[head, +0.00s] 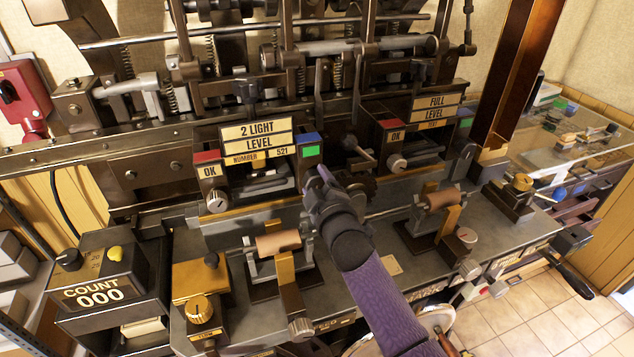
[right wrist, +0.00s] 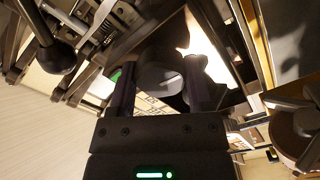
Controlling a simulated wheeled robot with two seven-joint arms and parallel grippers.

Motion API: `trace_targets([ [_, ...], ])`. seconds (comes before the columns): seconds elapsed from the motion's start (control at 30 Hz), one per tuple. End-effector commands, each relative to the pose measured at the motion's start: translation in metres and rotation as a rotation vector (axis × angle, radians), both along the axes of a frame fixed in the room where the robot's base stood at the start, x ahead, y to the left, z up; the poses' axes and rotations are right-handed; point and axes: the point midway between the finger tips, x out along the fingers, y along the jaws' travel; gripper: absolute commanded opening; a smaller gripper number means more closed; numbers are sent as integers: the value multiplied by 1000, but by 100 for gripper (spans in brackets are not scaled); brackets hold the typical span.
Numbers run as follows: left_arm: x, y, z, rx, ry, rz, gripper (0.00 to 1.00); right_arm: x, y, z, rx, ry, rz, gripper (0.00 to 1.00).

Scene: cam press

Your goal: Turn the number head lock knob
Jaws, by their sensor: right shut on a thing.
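My right gripper (head: 326,186) reaches up to the press from the lower middle of the head view. In the right wrist view (right wrist: 165,88) its two fingers are closed on the sides of a dark round knob (right wrist: 160,74). In the head view my gripper hides this knob, and I cannot read any label on it. The left number head (head: 257,141) stands left of the gripper, with the plate "2 LIGHT LEVEL" and "NUMBER 521". The right head (head: 436,115) reads "FULL LEVEL". My left gripper is not in view.
Pale knobs (head: 217,202) sit beside the heads. A counter box (head: 99,292) reading 000 stands at the lower left, beside a brass dial (head: 199,309). Copper rollers (head: 278,241) sit on the bed close to my arm. A lever (head: 358,146) is just behind the gripper.

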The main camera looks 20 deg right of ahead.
Motion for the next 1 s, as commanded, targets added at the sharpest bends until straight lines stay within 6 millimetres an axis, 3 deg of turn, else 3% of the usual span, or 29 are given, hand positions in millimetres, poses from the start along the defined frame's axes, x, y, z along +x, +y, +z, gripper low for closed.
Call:
trace_targets([
  [0.63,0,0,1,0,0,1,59,0,0,-2,40,6,-1,5],
  [0.67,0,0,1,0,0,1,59,0,0,-2,40,6,-1,70],
  [0.8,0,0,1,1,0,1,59,0,0,-1,40,4,-1,99],
  [1.0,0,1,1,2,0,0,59,0,0,-1,40,3,0,99],
])
